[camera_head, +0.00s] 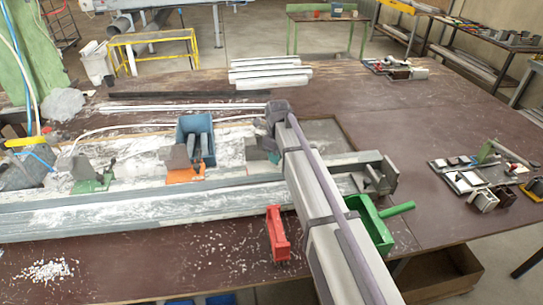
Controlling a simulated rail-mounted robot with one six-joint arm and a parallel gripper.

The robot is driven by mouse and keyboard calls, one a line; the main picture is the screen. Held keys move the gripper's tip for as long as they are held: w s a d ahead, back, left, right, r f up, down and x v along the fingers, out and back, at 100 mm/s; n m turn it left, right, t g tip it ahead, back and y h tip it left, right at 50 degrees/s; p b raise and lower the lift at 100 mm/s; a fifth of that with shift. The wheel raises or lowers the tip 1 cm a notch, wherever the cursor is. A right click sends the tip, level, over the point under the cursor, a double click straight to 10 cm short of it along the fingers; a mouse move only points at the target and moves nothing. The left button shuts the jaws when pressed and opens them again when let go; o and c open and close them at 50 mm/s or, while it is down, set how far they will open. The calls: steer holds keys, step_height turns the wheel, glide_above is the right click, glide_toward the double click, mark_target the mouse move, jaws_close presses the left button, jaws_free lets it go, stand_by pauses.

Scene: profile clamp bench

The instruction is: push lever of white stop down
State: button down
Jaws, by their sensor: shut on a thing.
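My arm reaches from the bottom right up to the clamp rail, and my gripper (266,142) is at its far end, low over the rail. It is small and partly covered by my wrist. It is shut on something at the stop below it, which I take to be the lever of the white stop. The pale stop body (257,154) shows only in part beside the gripper; the lever's angle is hidden. To the left stand a stop with an orange base (185,172) and one with a green base (92,184), each with a grey upper part.
A red bracket (277,232) and a green clamp part (372,226) flank my arm at the front. Pale profiles (268,72) lie stacked at the back.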

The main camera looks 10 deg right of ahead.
steer(key=c, duration=0.9)
jaws_free()
step_height(320, 180, up, 11)
steer(key=p, duration=1.1)
steer(key=shift+f, duration=0.15)
